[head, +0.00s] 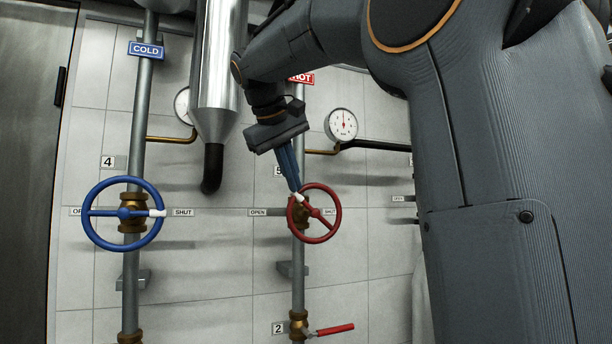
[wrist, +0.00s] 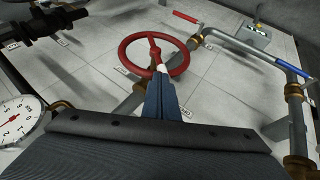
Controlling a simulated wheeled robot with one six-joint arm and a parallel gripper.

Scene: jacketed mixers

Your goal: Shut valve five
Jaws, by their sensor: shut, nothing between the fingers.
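Valve five is the red handwheel (head: 333,231) on the middle pipe, its number plate partly hidden behind my fingers. A white band (head: 299,198) marks its rim at the upper left, away from the SHUT label (head: 330,210) on the right; the OPEN label (head: 258,212) is on the left. My gripper (head: 295,189) is shut and empty, its blue fingers pointing down with the tips at the white band. In the wrist view the red wheel (wrist: 124,51) lies just past my fingertips (wrist: 161,76), beside the white band. Whether they touch is unclear.
A blue handwheel (head: 88,235) on the cold pipe stands left, its white band towards SHUT. A red lever (head: 333,330) is below valve five. A gauge (head: 341,125) and a steel cylinder (head: 219,75) are above. The wrist view shows a blue lever (wrist: 291,66) at right.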

